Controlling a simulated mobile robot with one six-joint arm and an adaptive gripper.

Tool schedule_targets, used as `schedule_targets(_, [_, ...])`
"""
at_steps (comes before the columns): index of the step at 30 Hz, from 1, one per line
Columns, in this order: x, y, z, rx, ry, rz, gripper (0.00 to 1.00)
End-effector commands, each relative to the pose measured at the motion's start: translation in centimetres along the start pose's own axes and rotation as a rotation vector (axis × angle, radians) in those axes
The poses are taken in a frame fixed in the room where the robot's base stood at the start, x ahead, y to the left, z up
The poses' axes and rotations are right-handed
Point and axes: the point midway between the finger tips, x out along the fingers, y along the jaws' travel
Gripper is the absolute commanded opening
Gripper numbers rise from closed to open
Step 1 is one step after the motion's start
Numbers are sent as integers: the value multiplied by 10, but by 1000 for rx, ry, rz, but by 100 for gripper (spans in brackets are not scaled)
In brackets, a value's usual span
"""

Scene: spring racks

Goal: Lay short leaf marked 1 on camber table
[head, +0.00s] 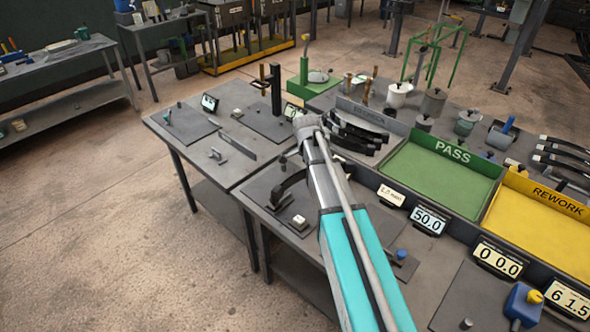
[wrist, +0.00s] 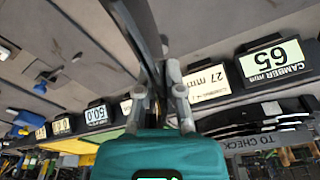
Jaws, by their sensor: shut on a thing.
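My gripper (wrist: 163,92) is shut on a dark leaf (wrist: 146,32), seen nearly edge-on in the wrist view; its number is not readable. In the head view my arm hides the fingers. A dark curved strip (head: 289,186) beside the arm, over the near bench, looks like this leaf; I cannot tell whether it touches anything. A display reading 65, marked CAMBER (wrist: 272,62), shows in the wrist view.
Dark leaves (head: 360,128) lie in a tray behind my wrist. A green PASS tray (head: 430,180) and a yellow REWORK tray (head: 545,208) stand to the right. A small white block (head: 299,222) stands near the strip. A grey straight bar (head: 238,146) lies on the far bench.

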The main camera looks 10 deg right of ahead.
Motion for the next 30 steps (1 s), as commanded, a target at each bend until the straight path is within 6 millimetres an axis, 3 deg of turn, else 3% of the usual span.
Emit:
schedule_targets(8, [7, -10, 3, -197, 0, -24, 0])
schedule_targets(30, [32, -51, 18, -1054, 4, -122, 0])
